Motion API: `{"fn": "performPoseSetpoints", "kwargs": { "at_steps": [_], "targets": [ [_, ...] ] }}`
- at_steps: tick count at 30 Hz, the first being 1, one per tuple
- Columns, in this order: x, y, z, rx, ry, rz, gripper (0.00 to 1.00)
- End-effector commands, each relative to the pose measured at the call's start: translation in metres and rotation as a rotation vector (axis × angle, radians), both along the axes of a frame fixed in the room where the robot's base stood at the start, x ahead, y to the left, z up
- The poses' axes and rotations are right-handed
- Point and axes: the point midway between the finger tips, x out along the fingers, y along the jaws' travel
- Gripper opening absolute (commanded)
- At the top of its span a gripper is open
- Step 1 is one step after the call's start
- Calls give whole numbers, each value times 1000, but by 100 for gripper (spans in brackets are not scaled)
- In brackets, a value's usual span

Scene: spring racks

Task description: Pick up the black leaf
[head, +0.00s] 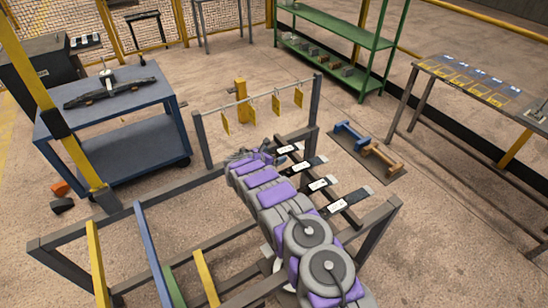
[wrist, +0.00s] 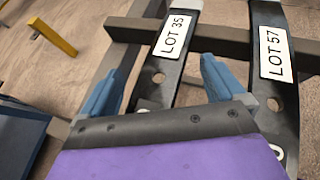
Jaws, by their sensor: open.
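Several dark leaves with white labels lie side by side across a dark rack to the right of my arm in the head view; the farthest one (head: 289,149) is nearest my gripper (head: 252,153). Their labels are too small to read there. In the wrist view, a black leaf marked LOT 35 (wrist: 162,78) runs between the blue fingers of my gripper (wrist: 160,85). The fingers are apart, with gaps on both sides of it. A second black leaf, LOT 57 (wrist: 278,95), lies just right of the right finger. My gripper's body hides the near ends of both leaves.
A dark rack bar (wrist: 215,40) crosses under the leaves. A rail with hanging yellow tags (head: 262,92) stands beyond. A blue cart (head: 110,120) is left, green shelves (head: 335,25) behind, and a mat with blue and tan pieces (head: 365,152) right.

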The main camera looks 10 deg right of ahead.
Motion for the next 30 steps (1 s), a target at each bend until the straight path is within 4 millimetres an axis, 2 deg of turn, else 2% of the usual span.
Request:
{"fn": "performPoseSetpoints", "kwargs": {
  "at_steps": [3,5,30],
  "targets": [
    [0,2,-1,-3,1,-1,95],
    [0,2,-1,-3,1,-1,90],
    [-1,2,-3,-1,4,-1,9]
  ]
}}
